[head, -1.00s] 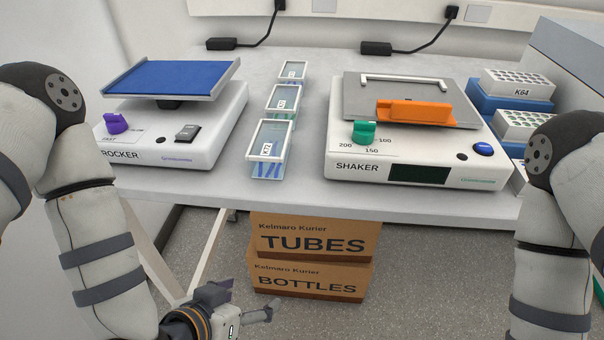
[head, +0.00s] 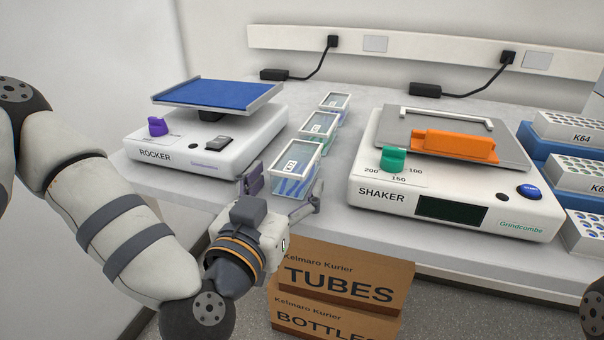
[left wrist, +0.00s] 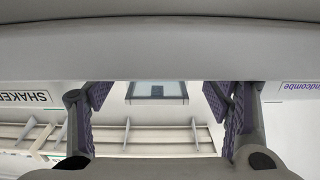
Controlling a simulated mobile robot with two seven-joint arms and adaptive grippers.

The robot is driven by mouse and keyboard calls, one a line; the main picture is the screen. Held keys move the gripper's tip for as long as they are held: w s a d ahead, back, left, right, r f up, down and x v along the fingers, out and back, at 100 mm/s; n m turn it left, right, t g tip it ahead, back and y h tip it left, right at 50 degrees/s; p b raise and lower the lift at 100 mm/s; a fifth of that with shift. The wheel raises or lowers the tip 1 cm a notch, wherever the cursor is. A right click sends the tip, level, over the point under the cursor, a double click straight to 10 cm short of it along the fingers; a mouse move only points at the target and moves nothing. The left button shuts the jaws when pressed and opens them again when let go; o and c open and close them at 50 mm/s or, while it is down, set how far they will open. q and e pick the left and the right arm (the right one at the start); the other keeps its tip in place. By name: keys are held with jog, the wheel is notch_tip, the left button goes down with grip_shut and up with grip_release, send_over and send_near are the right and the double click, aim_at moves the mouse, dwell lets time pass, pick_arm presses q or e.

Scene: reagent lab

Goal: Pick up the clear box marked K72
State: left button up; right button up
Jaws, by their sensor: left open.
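Three clear lidded boxes stand in a row between the rocker and the shaker. The nearest box (head: 291,188) has blue-tinted contents and a small white label that seems to start with K7; its last character is hard to read. Behind it are the middle box (head: 318,126) and the far box (head: 335,101). My left gripper (head: 283,192) is open at the bench's front edge, with one finger left of the nearest box and the other at its right front. In the left wrist view, a clear box (left wrist: 157,92) shows between the spread fingers; which one I cannot tell. My right gripper is out of view.
The rocker (head: 205,145) with its blue platform stands left of the boxes. The shaker (head: 455,185) with an orange block stands right. Tube racks (head: 575,130) are at the far right. Cartons (head: 345,290) sit below the bench (head: 340,215).

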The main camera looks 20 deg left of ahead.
aim_at(295, 158)
pick_arm(q)
jog(key=w, duration=0.1)
jog(key=w+r, duration=0.1)
jog(key=w, duration=0.2)
jog(key=shift+w+d+r, duration=0.2)
jog(key=shift+r, duration=0.15)
jog(key=shift+w, duration=0.5)
jog(key=c, duration=1.4)
jog(key=shift+o, duration=0.2)
jog(key=shift+s+r, duration=0.1)
